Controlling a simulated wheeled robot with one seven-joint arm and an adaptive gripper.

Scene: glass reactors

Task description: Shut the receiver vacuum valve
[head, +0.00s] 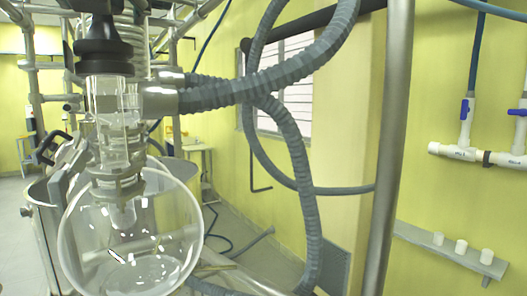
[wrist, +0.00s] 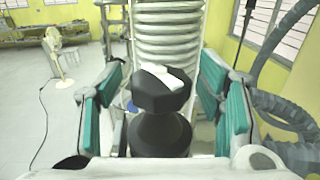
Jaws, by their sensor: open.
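A black many-sided valve knob (wrist: 160,92) with a white mark on top stands between my fingers in the wrist view, on a round black stem. My gripper (wrist: 162,100) is open, with one teal pad on each side of the knob. Gaps show between the pads and the knob, so it is not gripped. In the head view a black fitting (head: 103,48) sits on a clear glass neck above a round glass flask (head: 130,245). It looks like the same valve, but I cannot be sure. My fingers do not show clearly there.
A pale coiled column (wrist: 165,35) rises close behind the knob. Grey ribbed hoses (head: 300,75) run right from the glassware in the head view. A steel post (head: 392,130) stands right of them. A wall shelf (head: 450,250) holds small white cups.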

